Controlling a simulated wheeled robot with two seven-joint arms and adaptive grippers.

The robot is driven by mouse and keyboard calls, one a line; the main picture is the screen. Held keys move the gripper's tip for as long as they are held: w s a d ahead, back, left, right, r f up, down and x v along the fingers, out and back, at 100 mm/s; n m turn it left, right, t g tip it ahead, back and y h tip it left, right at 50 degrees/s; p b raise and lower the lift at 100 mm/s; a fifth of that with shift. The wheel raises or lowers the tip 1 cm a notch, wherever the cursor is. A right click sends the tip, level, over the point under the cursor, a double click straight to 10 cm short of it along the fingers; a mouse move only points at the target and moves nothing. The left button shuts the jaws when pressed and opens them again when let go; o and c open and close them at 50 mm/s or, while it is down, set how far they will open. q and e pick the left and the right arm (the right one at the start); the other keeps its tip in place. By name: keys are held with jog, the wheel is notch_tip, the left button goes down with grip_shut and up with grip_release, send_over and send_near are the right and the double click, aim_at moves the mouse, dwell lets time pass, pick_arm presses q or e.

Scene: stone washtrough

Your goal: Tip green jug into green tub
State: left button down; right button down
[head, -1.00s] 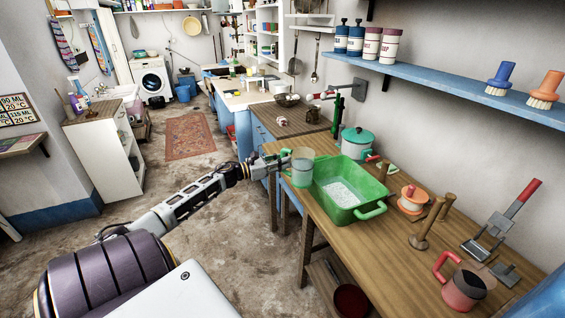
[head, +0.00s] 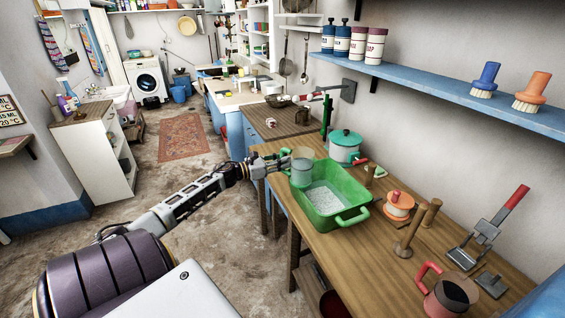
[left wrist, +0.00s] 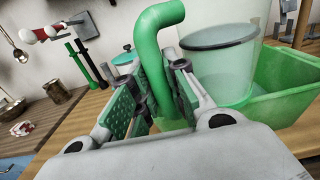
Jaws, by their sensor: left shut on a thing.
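The green jug (head: 302,168) has a clear, pale body and a green handle. My left gripper (head: 283,163) is shut on that handle, with the body on its far side. In the left wrist view the handle passes between the pads of the gripper (left wrist: 155,92) and the clear body (left wrist: 225,65) shows a dark ring. The jug looks close to upright, at the back left corner of the green tub (head: 318,212). Whether it touches the rim I cannot tell. White grainy stuff lies on the tub's floor. My right gripper is not in view.
A green lidded pot (head: 345,146) stands behind the tub. An orange-topped spool-like thing (head: 398,206), wooden pegs (head: 418,228), a metal press-like tool (head: 480,238) and a red-handled jug (head: 449,293) stand to the right. A blue shelf (head: 440,85) runs above.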

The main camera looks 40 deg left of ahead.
pick_arm(q)
jog(key=shift+r, duration=0.3)
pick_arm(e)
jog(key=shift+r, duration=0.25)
pick_arm(q)
jog(key=shift+r+p, duration=0.1)
jog(key=shift+p, duration=0.3)
jog(key=shift+a+r+m+p, duration=0.1)
jog(key=shift+r+m+p, duration=0.2)
jog(key=shift+m, duration=0.1)
jog(key=shift+a+r+m+g+p, duration=0.1)
jog(key=shift+r+m+g+p, duration=0.25)
jog(key=shift+p, duration=0.1)
jog(key=shift+r, duration=0.15)
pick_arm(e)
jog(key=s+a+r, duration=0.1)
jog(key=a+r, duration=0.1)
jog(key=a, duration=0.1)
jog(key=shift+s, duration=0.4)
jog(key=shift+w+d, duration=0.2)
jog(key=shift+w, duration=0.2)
pick_arm(q)
jog(key=shift+r+m+y+p, duration=0.15)
jog(key=shift+m+y+p, duration=0.15)
jog(key=shift+p, duration=0.15)
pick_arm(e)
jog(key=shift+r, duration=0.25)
